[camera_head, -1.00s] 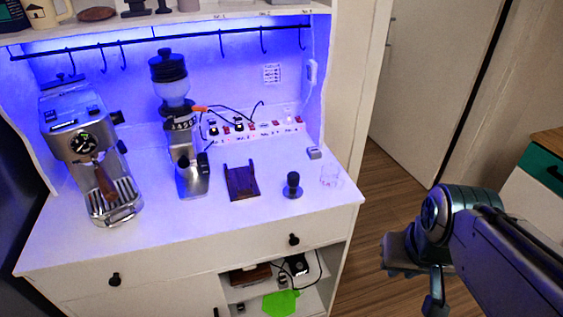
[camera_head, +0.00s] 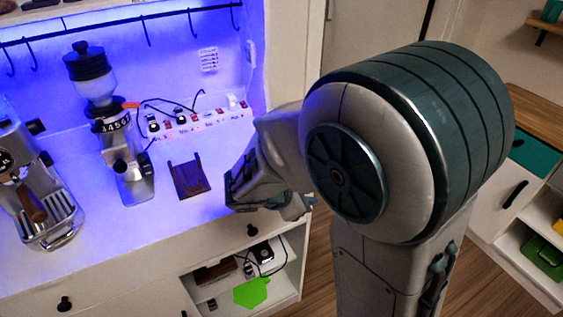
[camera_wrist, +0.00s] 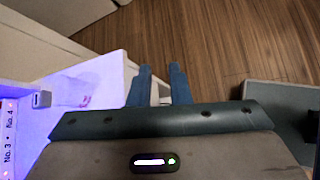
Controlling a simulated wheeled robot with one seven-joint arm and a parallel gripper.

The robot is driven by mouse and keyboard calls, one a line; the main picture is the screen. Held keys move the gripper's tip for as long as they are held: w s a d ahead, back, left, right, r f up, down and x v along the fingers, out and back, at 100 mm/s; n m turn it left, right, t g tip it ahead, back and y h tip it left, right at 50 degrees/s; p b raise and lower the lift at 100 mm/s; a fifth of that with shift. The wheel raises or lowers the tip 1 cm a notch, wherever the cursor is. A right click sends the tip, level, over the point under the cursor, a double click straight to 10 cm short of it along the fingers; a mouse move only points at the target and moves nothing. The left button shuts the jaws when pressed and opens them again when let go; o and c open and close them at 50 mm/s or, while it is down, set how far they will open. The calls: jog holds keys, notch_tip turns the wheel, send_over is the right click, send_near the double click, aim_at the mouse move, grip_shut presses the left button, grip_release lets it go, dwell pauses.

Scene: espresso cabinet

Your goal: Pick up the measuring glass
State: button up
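The measuring glass (camera_wrist: 76,102) is a faint, clear vessel with pinkish marks on the white countertop in the wrist view. It stands left of my gripper (camera_wrist: 159,82), apart from it. The two blue fingers are spread with a gap between them, and no held object shows there. They reach past the countertop's right edge, over the floor. In the head view my arm hides the measuring glass, and my gripper (camera_head: 268,200) is partly visible at the counter's right end.
A grey grinder (camera_head: 128,165), an espresso machine (camera_head: 40,200) and a brown stand (camera_head: 188,178) occupy the white counter (camera_head: 125,235). A small grey box (camera_wrist: 41,99) sits left of the glass. A power strip (camera_head: 200,122) runs along the back.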

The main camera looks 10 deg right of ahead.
jog(key=w+a+n+t, duration=0.5)
jog(key=w+a+n, duration=0.1)
jog(key=a+n, duration=0.2)
jog(key=x, duration=1.4)
jog(key=shift+s+d, duration=0.2)
jog(key=shift+c, duration=0.4)
grip_shut()
